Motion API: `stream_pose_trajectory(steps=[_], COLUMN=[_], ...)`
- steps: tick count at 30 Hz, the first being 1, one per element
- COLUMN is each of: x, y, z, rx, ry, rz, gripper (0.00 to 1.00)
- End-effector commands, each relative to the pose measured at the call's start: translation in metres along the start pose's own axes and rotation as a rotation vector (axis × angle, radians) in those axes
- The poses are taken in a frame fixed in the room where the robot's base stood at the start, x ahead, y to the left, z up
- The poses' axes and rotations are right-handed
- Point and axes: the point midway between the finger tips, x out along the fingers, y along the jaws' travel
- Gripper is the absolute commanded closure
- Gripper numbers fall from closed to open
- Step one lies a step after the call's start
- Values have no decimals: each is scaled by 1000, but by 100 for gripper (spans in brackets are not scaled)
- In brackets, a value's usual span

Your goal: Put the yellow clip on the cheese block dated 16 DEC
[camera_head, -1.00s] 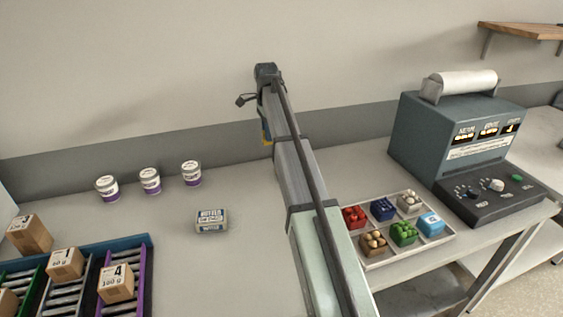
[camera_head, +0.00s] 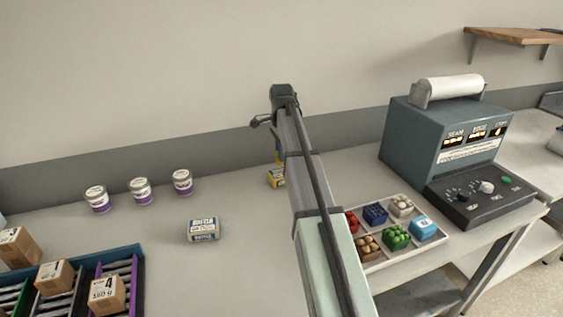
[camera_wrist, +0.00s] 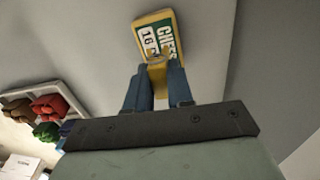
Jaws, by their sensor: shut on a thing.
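The cheese block (camera_wrist: 157,35) is at the top middle of the wrist view. It is yellow with a green and white label; "CHEES" and "16" show, and the rest of the date is hidden. In the head view the block (camera_head: 275,179) sits on the counter, partly behind my arm. My gripper (camera_wrist: 158,78) has blue fingers shut on the yellow clip (camera_wrist: 156,76). The clip's front end overlaps the block's near edge in the wrist view. I cannot tell whether it is touching or around the block. In the head view my arm mostly hides my gripper (camera_head: 279,157).
A butter-like block (camera_head: 203,230) and three tubs (camera_head: 140,190) stand left. A rack with boxes (camera_head: 125,250) is at lower left. Counter around the cheese block is clear.

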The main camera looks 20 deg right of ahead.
Motion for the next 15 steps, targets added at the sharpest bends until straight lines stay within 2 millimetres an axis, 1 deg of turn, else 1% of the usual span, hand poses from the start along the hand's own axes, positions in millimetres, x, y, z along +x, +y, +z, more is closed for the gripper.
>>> stream_pose_trajectory(steps=[5,9,12,15], x=[15,32,37,37], y=[1,1,0,0], z=[0,0,0,0], rx=[0,0,0,0], ry=[0,0,0,0], rz=[1,1,0,-1], gripper=[100,100,100,100])
